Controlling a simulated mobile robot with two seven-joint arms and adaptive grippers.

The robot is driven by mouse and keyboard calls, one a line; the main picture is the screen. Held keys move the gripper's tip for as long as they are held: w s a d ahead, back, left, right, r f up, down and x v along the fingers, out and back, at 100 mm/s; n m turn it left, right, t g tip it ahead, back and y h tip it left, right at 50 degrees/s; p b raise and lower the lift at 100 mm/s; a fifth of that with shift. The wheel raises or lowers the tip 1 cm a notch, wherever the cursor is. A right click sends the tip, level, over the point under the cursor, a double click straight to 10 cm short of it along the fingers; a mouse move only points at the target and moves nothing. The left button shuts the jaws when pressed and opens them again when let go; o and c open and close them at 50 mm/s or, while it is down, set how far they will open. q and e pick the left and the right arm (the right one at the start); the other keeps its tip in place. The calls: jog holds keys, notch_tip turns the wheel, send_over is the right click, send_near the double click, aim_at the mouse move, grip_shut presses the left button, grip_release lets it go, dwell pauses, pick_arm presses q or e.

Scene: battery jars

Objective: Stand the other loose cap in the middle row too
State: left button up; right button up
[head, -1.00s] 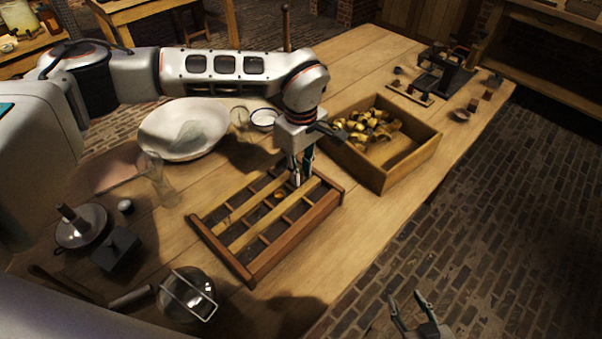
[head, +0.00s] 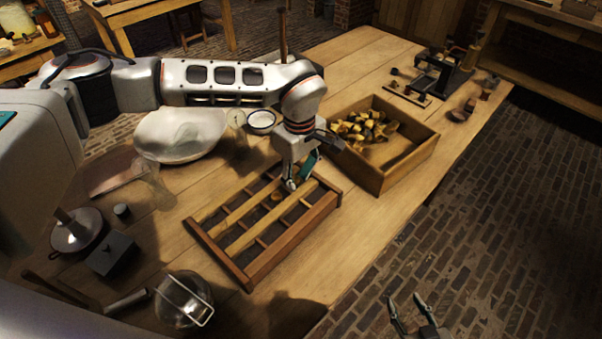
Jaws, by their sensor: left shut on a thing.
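The wooden rack (head: 220,262) lies on the table, split by two pale rails into three rows with small compartments. A small brass-coloured cap (head: 277,195) shows in the middle row, just left of my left gripper. My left gripper (head: 291,186) points down at the far right end of the rack, over or in the middle row. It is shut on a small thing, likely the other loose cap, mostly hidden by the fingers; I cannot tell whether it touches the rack. My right gripper (head: 407,307) is open and empty, low in the view beyond the table's edge.
A wooden crate (head: 408,165) of brass-coloured pieces stands right of the rack, close to my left gripper. A large pale bowl (head: 180,133) and a small bowl (head: 261,120) stand behind. A grey box (head: 111,252) and a wire-handled pot (head: 183,298) are at left.

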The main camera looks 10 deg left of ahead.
pick_arm(q)
jog(key=shift+s+a+f, duration=0.15)
jog(key=shift+s, duration=0.35)
notch_tip(320, 180, up, 13)
jog(key=shift+w, duration=0.25)
jog(key=shift+s, duration=0.1)
dwell(0.3)
